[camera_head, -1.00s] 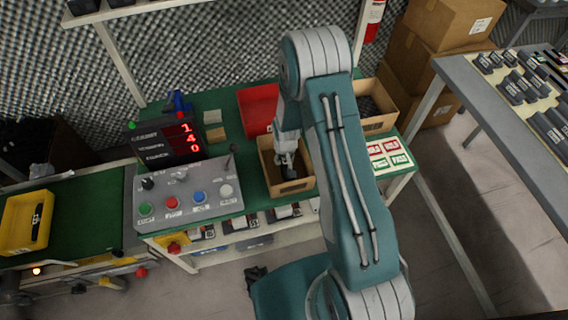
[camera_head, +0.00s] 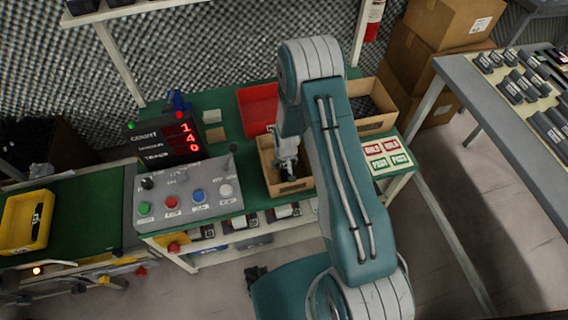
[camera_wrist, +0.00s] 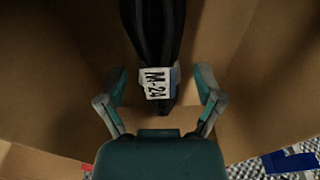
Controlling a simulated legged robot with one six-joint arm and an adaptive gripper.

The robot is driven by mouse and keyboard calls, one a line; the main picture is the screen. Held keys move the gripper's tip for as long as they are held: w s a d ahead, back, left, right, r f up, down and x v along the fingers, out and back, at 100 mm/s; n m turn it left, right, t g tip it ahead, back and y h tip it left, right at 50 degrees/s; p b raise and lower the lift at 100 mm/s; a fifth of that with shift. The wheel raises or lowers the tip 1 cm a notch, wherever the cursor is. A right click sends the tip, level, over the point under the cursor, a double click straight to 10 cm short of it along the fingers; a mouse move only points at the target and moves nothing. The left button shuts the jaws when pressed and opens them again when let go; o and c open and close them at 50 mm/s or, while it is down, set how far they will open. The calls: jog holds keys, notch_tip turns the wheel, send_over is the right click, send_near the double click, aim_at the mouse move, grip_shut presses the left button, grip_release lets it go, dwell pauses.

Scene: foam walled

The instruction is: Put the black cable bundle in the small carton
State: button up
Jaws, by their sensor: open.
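The small carton (camera_head: 292,187) is an open brown box on the green bench in the head view. Its inner walls (camera_wrist: 60,70) fill most of the wrist view. The black cable bundle (camera_wrist: 152,28), with a white "M-24" label, lies inside the carton in the wrist view. My gripper (camera_wrist: 162,82) is open, one finger on each side of the labelled end, with visible gaps to the bundle. In the head view my gripper (camera_head: 287,166) is at the carton's mouth and hides part of its inside.
A red bin (camera_head: 257,108) stands behind the carton, and a larger carton (camera_head: 377,122) is to its right. The button panel (camera_head: 185,197) and a red-digit counter (camera_head: 170,139) are at left. Red and green cards (camera_head: 388,157) lie at right.

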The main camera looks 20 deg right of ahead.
jog(key=shift+r, duration=0.15)
notch_tip(320, 180, up, 12)
jog(key=s, duration=0.1)
notch_tip(320, 180, up, 9)
send_over(285, 166)
jog(key=s, duration=0.1)
jog(key=s+r+t, duration=0.2)
jog(key=s+r, duration=0.3)
jog(key=r, duration=0.7)
jog(key=s+r+t, duration=0.1)
jog(key=s+r, duration=0.5)
jog(key=s, duration=0.3)
jog(key=s+r+t, duration=0.1)
jog(key=s+r, duration=0.5)
jog(key=s, duration=0.3)
jog(key=shift+w, duration=0.1)
